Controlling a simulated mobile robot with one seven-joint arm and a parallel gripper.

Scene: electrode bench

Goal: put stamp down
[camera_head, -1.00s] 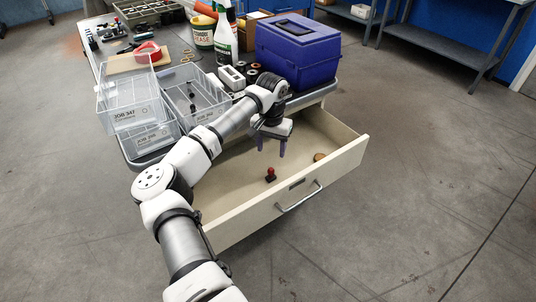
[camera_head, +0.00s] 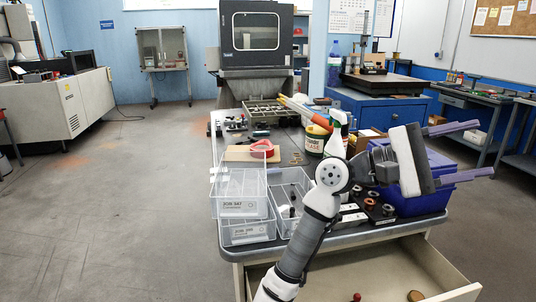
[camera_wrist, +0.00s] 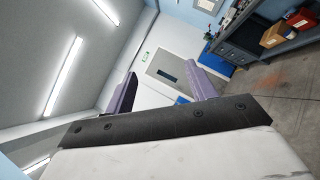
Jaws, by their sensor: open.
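The stamp shows only as a small red knob (camera_head: 357,297) at the bottom edge of the head view, inside the open drawer (camera_head: 345,275). The rest of it is cut off by the frame. My gripper (camera_head: 485,150) is raised above the right side of the bench, pointing right, with its two purple fingers wide apart and nothing between them. In the wrist view my gripper (camera_wrist: 160,90) is also empty, facing the far wall and ceiling lights. My gripper is well above and apart from the stamp.
A round brown object (camera_head: 416,296) lies in the drawer, right of the stamp. Clear bins (camera_head: 243,205), a spray bottle (camera_head: 337,135) and a grease tub (camera_head: 316,140) stand on the bench (camera_head: 345,238).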

